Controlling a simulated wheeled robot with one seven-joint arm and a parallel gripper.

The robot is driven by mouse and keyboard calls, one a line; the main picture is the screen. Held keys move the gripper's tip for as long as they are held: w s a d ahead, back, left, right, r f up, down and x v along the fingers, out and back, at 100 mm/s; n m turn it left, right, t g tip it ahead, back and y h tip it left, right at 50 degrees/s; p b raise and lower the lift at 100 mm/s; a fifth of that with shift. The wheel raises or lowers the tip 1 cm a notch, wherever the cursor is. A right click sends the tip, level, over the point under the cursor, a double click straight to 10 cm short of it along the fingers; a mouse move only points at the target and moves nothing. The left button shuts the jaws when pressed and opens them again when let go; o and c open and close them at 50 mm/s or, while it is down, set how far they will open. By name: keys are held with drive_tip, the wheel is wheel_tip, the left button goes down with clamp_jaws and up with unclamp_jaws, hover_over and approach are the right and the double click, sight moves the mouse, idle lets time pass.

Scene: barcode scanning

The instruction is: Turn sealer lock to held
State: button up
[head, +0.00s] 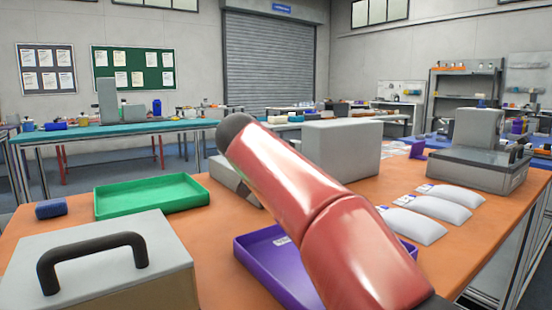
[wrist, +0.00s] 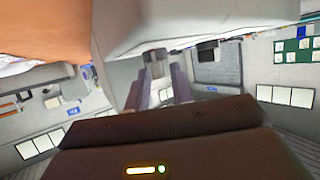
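A grey machine with a tall upright head on a wide base, probably the sealer (head: 482,168), stands at the right end of the orange table in the head view. Small dark parts show on its right side, but I cannot make out the lock or its setting. My red arm crosses the middle of the head view, and my gripper is not visible there. In the wrist view, the greyish fingers of my gripper (wrist: 163,88) point away beyond its dark body. A small grey part (wrist: 154,62) shows near their tips; I cannot tell whether they touch it. A large pale grey body fills the upper middle.
On the orange table (head: 400,180) in the head view are a green tray (head: 150,194), a purple tray (head: 262,262), a grey box (head: 343,148), a handled case (head: 140,265), a blue item (head: 51,209) and white pouches (head: 450,194). Bare table lies between the trays.

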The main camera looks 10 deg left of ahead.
drive_tip(key=shift+o, duration=0.6)
drive_tip(key=b+v, duration=0.1)
drive_tip(key=v, duration=0.6)
drive_tip(key=shift+s, duration=0.4)
drive_tip(key=shift+r, duration=0.15)
